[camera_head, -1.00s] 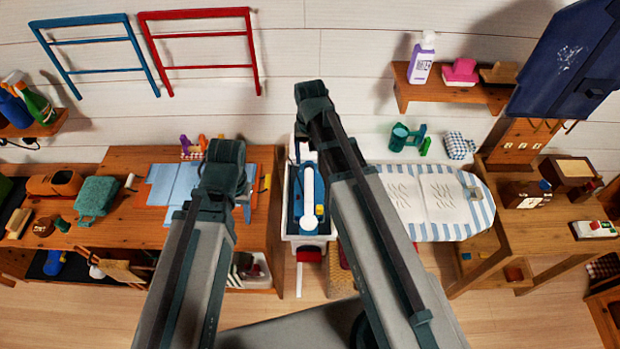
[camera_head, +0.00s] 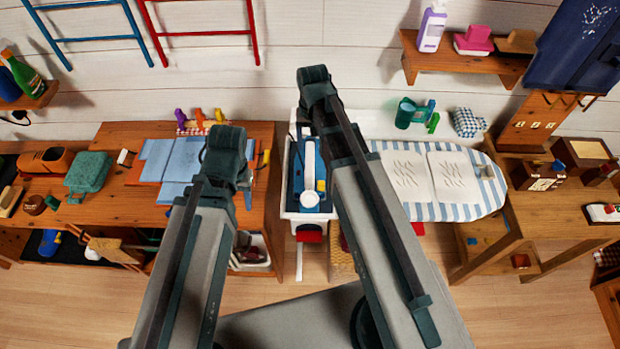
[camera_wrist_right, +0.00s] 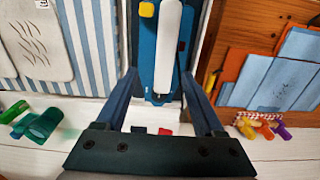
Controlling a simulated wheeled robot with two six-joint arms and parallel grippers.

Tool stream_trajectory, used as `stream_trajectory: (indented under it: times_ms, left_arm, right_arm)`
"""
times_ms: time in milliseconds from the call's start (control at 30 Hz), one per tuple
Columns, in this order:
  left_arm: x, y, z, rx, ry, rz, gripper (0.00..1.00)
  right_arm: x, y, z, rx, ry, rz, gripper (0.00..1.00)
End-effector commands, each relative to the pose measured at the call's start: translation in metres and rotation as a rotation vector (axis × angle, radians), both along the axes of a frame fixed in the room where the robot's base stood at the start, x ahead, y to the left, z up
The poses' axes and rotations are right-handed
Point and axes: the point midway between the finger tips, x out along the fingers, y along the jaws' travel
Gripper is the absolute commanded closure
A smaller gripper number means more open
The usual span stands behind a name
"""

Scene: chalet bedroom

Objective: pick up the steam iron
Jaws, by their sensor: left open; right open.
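The steam iron (camera_head: 309,170), blue with a white handle, lies in a white tray (camera_head: 286,206) between the wooden table and the ironing board in the head view. The right arm covers part of its right side there. In the right wrist view the iron (camera_wrist_right: 164,75) shows between the two fingers of my right gripper (camera_wrist_right: 160,88). That gripper is open and empty; contact with the iron cannot be told. My left gripper (camera_head: 243,188) is over the right part of the wooden table, left of the iron, open, its fingers mostly hidden by its wrist.
A striped ironing board (camera_head: 450,184) lies right of the tray. The wooden table (camera_head: 115,205) on the left holds blue cloths (camera_head: 172,160), a green case (camera_head: 88,172) and colored clips (camera_head: 199,117). A wall shelf (camera_head: 465,65) and a desk (camera_head: 540,222) are at the right.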

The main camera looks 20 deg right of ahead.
Motion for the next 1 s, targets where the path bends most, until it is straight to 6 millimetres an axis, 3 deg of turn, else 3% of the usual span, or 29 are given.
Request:
stream_trajectory:
  times_ms: [33, 367, 800, 1000]
  left_arm:
    - [0.000, 0.000, -0.009, 0.000, 0.000, -0.001, 0.50]
    - [0.000, 0.000, -0.013, 0.001, 0.000, -0.002, 0.50]
    - [0.000, 0.000, -0.061, 0.001, 0.000, -0.001, 0.50]
    - [0.000, 0.000, -0.061, 0.001, 0.000, 0.000, 0.50]
  right_arm:
    - [0.000, 0.000, -0.009, 0.000, 0.000, 0.000, 0.30]
    - [0.000, 0.001, -0.014, 0.000, 0.000, 0.000, 0.30]
    - [0.001, 0.007, -0.061, 0.000, 0.000, 0.000, 0.30]
    - [0.001, 0.006, -0.061, 0.000, 0.000, 0.000, 0.30]
